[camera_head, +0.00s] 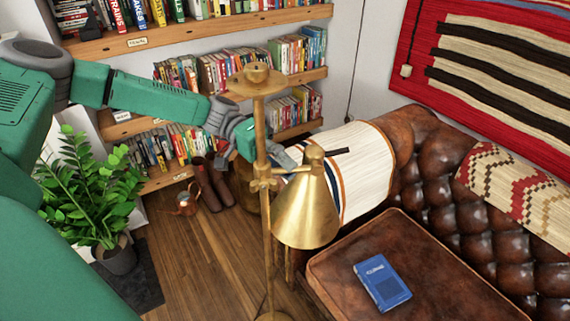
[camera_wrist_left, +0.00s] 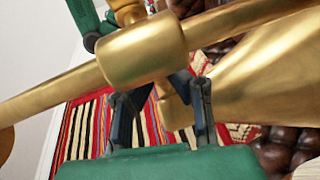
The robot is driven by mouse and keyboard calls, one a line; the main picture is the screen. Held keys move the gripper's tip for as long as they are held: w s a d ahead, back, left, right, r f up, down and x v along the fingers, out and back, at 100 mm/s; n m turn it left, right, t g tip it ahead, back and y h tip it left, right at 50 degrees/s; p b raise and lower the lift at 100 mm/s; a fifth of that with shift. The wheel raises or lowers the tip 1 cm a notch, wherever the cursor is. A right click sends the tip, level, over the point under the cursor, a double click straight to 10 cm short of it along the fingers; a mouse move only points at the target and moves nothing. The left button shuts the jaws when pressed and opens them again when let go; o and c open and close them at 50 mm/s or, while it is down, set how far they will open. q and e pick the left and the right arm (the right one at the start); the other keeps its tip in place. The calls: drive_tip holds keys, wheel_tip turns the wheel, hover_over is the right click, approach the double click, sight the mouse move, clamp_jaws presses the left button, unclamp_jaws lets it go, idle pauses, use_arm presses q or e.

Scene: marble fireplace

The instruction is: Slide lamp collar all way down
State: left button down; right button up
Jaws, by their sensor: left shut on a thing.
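The brass floor lamp stands in the middle of the head view. Its collar (camera_head: 263,184) is around the upright pole (camera_head: 260,130), well below the round top cap, and carries the cone shade (camera_head: 307,215) to the right. My left gripper (camera_head: 285,160) reaches in from the left, behind the pole and just above the collar. In the left wrist view the collar (camera_wrist_left: 143,48) is a thick brass cylinder on the pole. The left fingers (camera_wrist_left: 163,95) are at it, shut on it; their exact contact is partly hidden. My right gripper is not in view.
A leather sofa (camera_head: 420,160) and a brown leather ottoman (camera_head: 350,255) with a blue book (camera_head: 382,282) lie to the right. Bookshelves (camera_head: 200,30) stand behind. A potted plant (camera_head: 95,190) is at left.

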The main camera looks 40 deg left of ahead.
use_arm(q)
drive_tip(key=f+b, duration=0.6)
drive_tip(key=f, duration=0.2)
drive_tip(key=f+b, duration=0.7)
drive_tip(key=f, duration=0.1)
drive_tip(key=f+b, duration=0.6)
drive_tip(key=f, duration=0.2)
drive_tip(key=shift+s+a+f+b, duration=0.15)
drive_tip(key=shift+a+f+b, duration=0.1)
drive_tip(key=shift+f+b, duration=0.05)
drive_tip(key=shift+f, duration=0.15)
drive_tip(key=c, duration=1.6)
unclamp_jaws()
drive_tip(key=shift+d, duration=0.1)
drive_tip(key=shift+o, duration=0.2)
drive_tip(key=v, duration=1.2)
drive_tip(key=shift+w, duration=0.25)
drive_tip(key=shift+f, duration=0.15)
